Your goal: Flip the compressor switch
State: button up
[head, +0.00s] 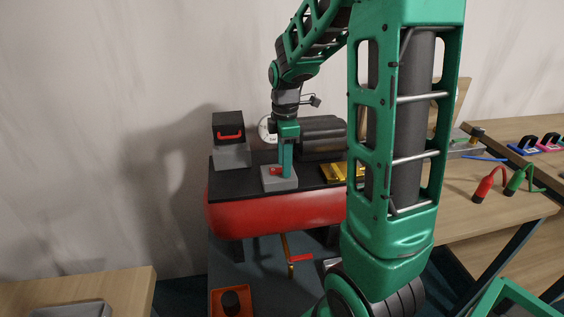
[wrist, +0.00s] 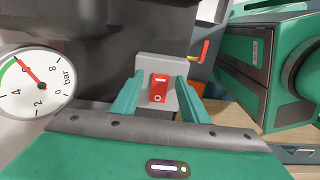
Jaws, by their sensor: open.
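The compressor has a red tank (head: 275,217) under a black top plate. On the plate sits a small grey switch box (head: 280,184) with a red switch (head: 276,171). In the wrist view, the red rocker switch (wrist: 159,88) lies on the grey switch box (wrist: 163,66), with a white circle at its lower end. My gripper (head: 286,174) points down at the box in the head view. In the wrist view, my gripper (wrist: 160,80) is open, with one green finger on each side of the switch. Contact with the switch cannot be told.
A pressure gauge (wrist: 35,84) stands left of the fingers. A black box with a red handle (head: 230,131) and a dark motor cylinder (head: 322,136) flank the switch box. A brass-coloured part (head: 342,173) lies right. A wooden table (head: 505,210) holds red and green hoses.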

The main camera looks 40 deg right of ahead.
aim_at(272, 169)
grip_shut()
jog(key=shift+w+a+r+g+h, duration=0.1)
jog(key=shift+w+a+g+h, duration=0.15)
jog(key=shift+h, duration=0.45)
jog(key=shift+w+a+r+g+h, duration=0.15)
jog(key=shift+g+h, duration=0.2)
jog(key=shift+h, duration=0.35)
jog(key=shift+s, duration=0.1)
grip_release()
jog(key=v, duration=1)
jog(key=shift+r, duration=0.35)
